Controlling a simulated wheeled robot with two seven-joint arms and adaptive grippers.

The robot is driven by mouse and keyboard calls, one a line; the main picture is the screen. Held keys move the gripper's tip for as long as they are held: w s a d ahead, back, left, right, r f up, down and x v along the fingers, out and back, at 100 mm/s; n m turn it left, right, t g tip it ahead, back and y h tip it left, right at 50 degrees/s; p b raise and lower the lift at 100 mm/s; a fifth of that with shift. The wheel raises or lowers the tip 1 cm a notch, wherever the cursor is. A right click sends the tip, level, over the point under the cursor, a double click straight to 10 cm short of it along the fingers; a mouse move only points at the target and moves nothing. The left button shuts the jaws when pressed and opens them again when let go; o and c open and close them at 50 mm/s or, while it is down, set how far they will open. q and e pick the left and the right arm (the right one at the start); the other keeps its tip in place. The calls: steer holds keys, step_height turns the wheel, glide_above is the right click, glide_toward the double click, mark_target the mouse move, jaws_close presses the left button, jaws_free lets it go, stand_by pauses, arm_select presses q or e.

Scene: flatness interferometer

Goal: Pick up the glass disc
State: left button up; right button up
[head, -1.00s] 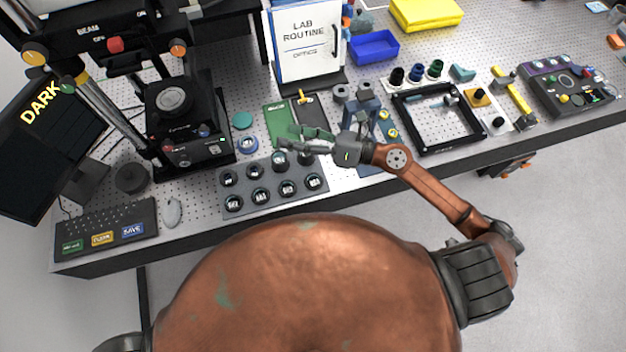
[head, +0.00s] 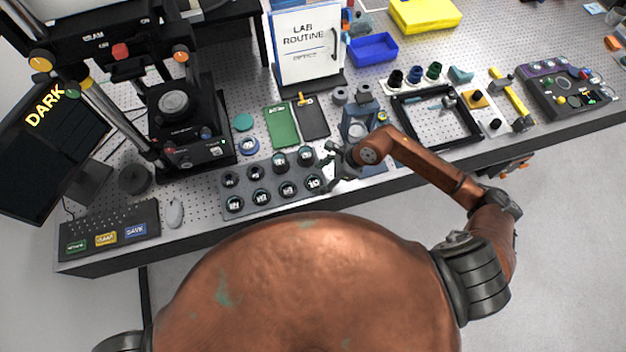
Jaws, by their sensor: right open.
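A grey tray (head: 240,196) holds several dark round pieces with pale labels in two rows. Glassy tops show on some of them, such as the back-row piece (head: 280,161). I cannot tell for sure which one is the glass disc. My right gripper (head: 327,172) is open at the tray's right end, beside the front-right labelled piece (head: 314,184). Nothing shows between its fingers. Its wrist and arm hide part of the bench to the right. My left gripper is out of view.
A blue-grey stand (head: 357,122) is just behind my right wrist. The black instrument (head: 180,125) stands left. A black frame (head: 437,117) lies right.

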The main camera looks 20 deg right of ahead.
steer(key=shift+x, duration=0.95)
steer(key=c, duration=1.3)
